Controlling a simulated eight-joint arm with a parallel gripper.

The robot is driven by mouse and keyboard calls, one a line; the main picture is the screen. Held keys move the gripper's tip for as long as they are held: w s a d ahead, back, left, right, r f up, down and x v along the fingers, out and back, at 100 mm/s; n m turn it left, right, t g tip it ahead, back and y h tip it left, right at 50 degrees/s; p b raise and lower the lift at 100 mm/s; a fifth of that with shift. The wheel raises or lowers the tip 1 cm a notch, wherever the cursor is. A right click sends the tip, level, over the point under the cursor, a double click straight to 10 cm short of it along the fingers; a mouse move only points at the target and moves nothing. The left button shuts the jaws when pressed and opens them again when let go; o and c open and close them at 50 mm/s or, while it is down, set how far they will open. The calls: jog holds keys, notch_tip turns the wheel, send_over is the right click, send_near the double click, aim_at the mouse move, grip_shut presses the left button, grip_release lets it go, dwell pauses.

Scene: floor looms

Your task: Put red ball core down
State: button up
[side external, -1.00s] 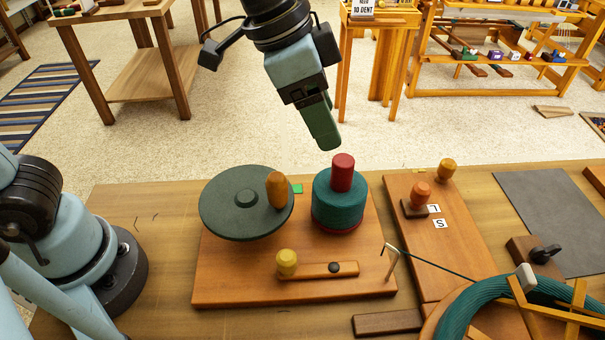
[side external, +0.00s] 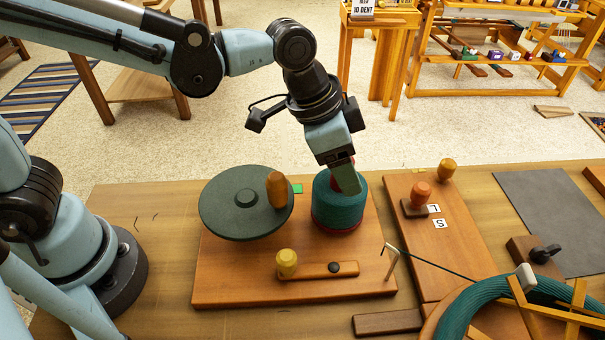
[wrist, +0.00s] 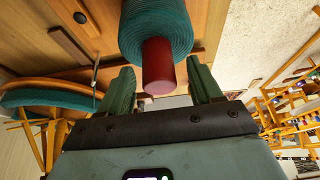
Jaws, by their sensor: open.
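The red core (wrist: 158,68) is an upright red post through a teal wound yarn ball (side external: 335,213). A red rim shows under the yarn in the side view. The ball stands on the wooden board, right of the dark green disc. My gripper (side external: 347,183) is over the top of the ball. In the wrist view its green fingers stand open on either side of the core, with a visible gap on each side. In the side view the fingers hide most of the core.
The dark green disc (side external: 228,210) with an orange-brown knob (side external: 277,190) is close on the left. A yellow-knobbed lever (side external: 315,270) lies in front. A bent metal guide (side external: 392,262) and a teal-wound wheel (side external: 460,316) are at front right. A grey mat (side external: 560,220) is clear.

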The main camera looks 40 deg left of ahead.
jog(key=shift+w+d+f, duration=0.15)
jog(key=shift+d+f, duration=0.05)
jog(key=shift+f, duration=0.45)
grip_shut()
